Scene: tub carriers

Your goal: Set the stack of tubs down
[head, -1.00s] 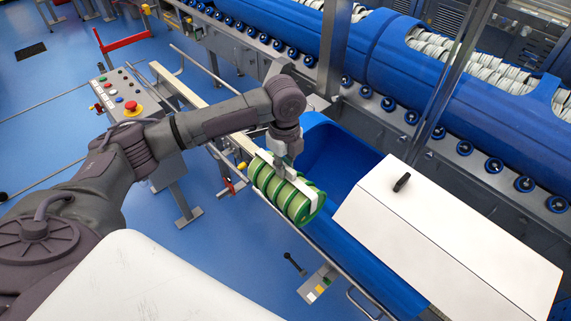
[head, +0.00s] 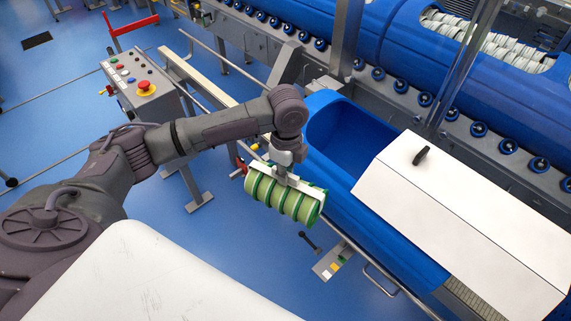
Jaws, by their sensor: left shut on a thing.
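The stack of tubs (head: 298,207) is a row of pale green tubs in a green carrier, lying on its side in the air. My left gripper (head: 285,180) is shut on the top of it and holds it up. The stack hangs in front of the near side of the blue trough (head: 345,205), over the blue floor as seen from here. Whether anything touches its underside cannot be told. My right gripper is not in view.
A white box-like cover (head: 455,215) with a black handle sits over the right part of the trough. A control panel (head: 140,85) with a red button stands at the left. A long rail (head: 205,85) runs behind my arm. A pale surface (head: 140,275) fills the near left.

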